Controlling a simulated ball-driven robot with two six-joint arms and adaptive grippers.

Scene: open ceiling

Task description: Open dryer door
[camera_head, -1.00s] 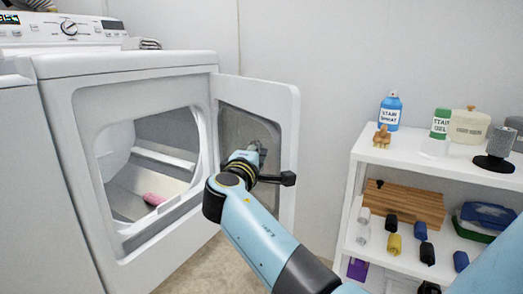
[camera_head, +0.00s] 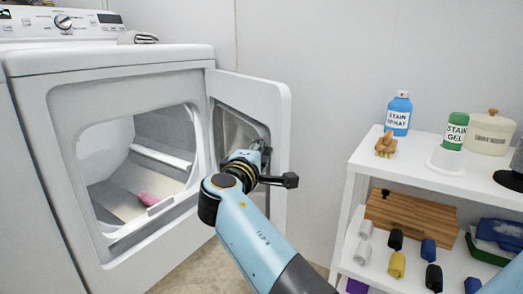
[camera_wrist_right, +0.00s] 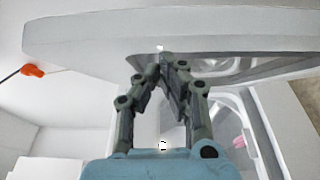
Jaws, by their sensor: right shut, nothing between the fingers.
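The white dryer (camera_head: 60,130) stands at the left with its door (camera_head: 268,110) swung wide open to the right on its hinge. The drum opening is exposed, and a pink item (camera_head: 148,198) lies inside. My right gripper (camera_head: 258,150) is at the inner face of the open door, by its recessed window. In the right wrist view my right gripper (camera_wrist_right: 160,62) has its fingertips together and empty, close to the door's edge (camera_wrist_right: 110,38). Whether the tips touch the door I cannot tell. My left gripper is not in view.
A white shelf unit (camera_head: 420,172) stands at the right with bottles, a canister, a wooden box (camera_head: 410,212) and several small rolls. Floor shows between dryer and shelf.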

